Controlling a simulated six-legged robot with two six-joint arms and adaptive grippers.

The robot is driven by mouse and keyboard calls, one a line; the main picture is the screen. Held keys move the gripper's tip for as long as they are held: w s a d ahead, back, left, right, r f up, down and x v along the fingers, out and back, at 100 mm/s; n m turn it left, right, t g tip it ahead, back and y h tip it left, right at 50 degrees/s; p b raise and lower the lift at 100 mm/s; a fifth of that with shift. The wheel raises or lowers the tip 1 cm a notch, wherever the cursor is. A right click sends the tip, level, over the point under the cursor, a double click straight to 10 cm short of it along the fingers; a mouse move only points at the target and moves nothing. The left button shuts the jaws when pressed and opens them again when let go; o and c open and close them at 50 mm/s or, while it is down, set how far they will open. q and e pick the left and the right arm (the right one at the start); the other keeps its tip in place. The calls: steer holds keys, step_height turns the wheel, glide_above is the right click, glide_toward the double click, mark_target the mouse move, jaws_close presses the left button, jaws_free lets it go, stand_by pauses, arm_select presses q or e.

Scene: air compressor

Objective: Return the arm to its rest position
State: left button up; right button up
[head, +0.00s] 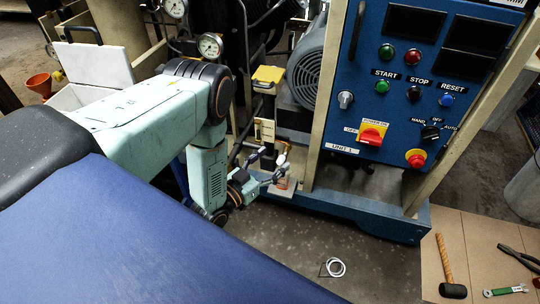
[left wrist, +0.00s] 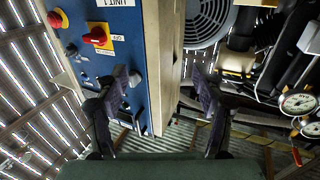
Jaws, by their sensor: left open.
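My left arm comes in from the left in the head view and bends down at its dark-ringed elbow joint. My left gripper (head: 268,163) hangs low in front of the compressor frame, left of the blue control panel (head: 405,80). In the left wrist view my left gripper (left wrist: 164,82) has its two dark fingers wide apart, with nothing between them. Behind the fingers are the panel's edge and a beige frame post (left wrist: 162,65). The panel carries a red switch on a yellow plate (head: 372,133) and several buttons. My right gripper is not in view.
A grey motor (head: 307,70) and gauges (head: 210,45) stand close to the arm. A board (head: 480,250) with a mallet (head: 450,266) and pliers (head: 521,257) is at the lower right. A white ring (head: 333,267) lies on otherwise open floor.

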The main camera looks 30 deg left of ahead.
arm_select(q)
steer(key=shift+s+d+r, duration=0.15)
steer(key=shift+r, duration=0.25)
